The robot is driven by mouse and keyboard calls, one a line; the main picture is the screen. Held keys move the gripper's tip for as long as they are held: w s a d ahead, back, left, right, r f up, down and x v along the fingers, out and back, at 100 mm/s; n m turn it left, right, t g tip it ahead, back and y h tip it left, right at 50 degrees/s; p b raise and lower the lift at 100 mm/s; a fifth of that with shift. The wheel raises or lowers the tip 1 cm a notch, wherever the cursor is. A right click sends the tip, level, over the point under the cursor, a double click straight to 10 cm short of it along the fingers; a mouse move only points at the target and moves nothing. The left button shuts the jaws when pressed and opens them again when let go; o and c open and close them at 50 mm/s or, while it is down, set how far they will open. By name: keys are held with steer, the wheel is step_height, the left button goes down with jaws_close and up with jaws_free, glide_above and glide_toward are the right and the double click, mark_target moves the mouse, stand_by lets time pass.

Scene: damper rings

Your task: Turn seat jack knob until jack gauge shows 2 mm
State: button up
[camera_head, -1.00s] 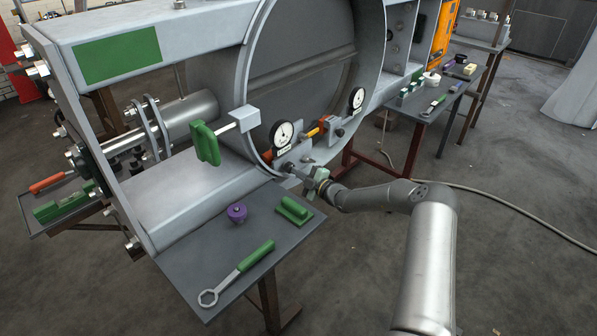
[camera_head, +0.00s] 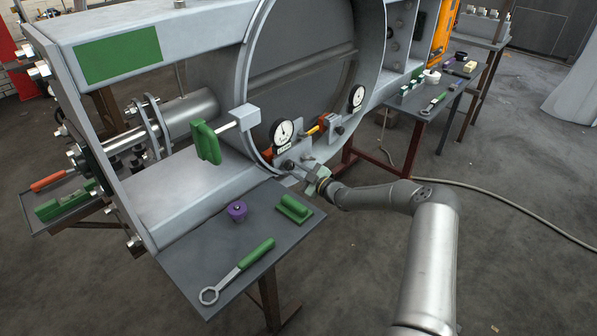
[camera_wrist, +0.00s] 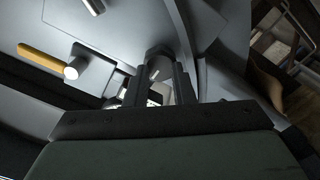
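The seat jack knob looks to be the small dark round part (camera_head: 288,165) low on the ring's rim, below a white dial gauge (camera_head: 283,132). The gauge has a dark needle, but its reading is too small to tell. My gripper (camera_head: 303,172) is just right of the knob, pointing at it. In the wrist view, a grey cylinder with a white mark (camera_wrist: 157,68), likely the knob, shows between the two fingers of my gripper (camera_wrist: 159,88). Gaps show beside it, so the fingers look open around its line.
A second dial gauge (camera_head: 357,97) sits right of an orange jack part (camera_head: 321,122). A grey table (camera_head: 190,270) in front holds a green-handled wrench (camera_head: 240,268), a purple knob (camera_head: 237,211) and a green block (camera_head: 294,209). Green-handled clamp (camera_head: 206,143) stands at left.

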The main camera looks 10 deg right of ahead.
steer(key=shift+s+d, duration=0.1)
steer(key=shift+s, duration=0.05)
steer(key=shift+p+v, duration=0.5)
steer(key=shift+v, duration=0.35)
steer(key=p+v, duration=0.2)
steer(key=v, duration=0.4)
steer(key=shift+p, duration=0.3)
